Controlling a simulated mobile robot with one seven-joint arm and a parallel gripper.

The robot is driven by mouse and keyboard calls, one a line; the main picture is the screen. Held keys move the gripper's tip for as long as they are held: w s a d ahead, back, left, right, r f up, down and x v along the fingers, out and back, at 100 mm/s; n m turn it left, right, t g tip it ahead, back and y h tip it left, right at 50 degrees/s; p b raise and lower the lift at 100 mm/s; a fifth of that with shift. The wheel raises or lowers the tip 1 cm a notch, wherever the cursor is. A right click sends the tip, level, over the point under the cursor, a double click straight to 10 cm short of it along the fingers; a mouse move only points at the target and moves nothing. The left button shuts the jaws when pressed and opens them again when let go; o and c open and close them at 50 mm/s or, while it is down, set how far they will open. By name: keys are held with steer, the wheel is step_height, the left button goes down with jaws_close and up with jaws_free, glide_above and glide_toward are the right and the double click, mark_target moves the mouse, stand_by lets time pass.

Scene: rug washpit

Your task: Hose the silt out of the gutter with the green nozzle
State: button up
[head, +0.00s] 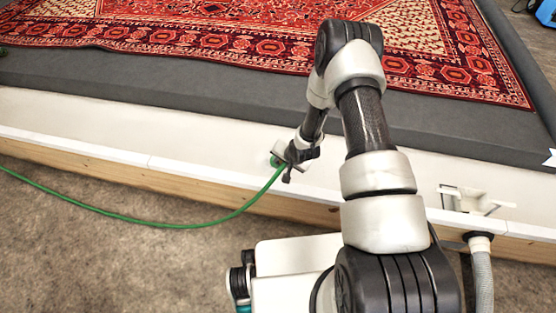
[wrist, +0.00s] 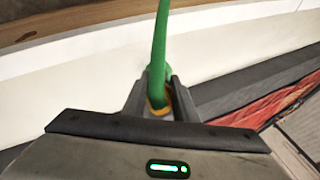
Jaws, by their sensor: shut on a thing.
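My gripper (head: 292,154) is shut on the green nozzle (head: 275,161), above the outer side of the white gutter (head: 180,130). In the wrist view the nozzle (wrist: 156,84) sits between the two dark fingers (wrist: 160,100), with an orange-yellow part low between them. Its tip is hidden by my gripper. The green hose (head: 190,226) runs from it over the kerb and across the floor to the left. The gutter (wrist: 70,95) looks pale and smooth; I cannot make out silt in it. My arm covers part of the gutter.
A red patterned rug (head: 200,37) lies on the dark grey bed (head: 160,97) behind the gutter. A wooden kerb with a white top (head: 95,157) runs along the front. At right are a white bracket (head: 470,200) and a grey ribbed pipe (head: 483,275). Brown floor lies in front.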

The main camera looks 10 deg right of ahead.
steer(key=s+d+r+p, duration=0.3)
steer(key=d+r+p, duration=0.1)
steer(key=d, duration=0.6)
steer(key=shift+s+d+p, duration=0.15)
steer(key=shift+d+p, duration=0.05)
steer(key=shift+p, duration=0.25)
stand_by(1.6)
steer(key=shift+r, duration=0.15)
stand_by(0.4)
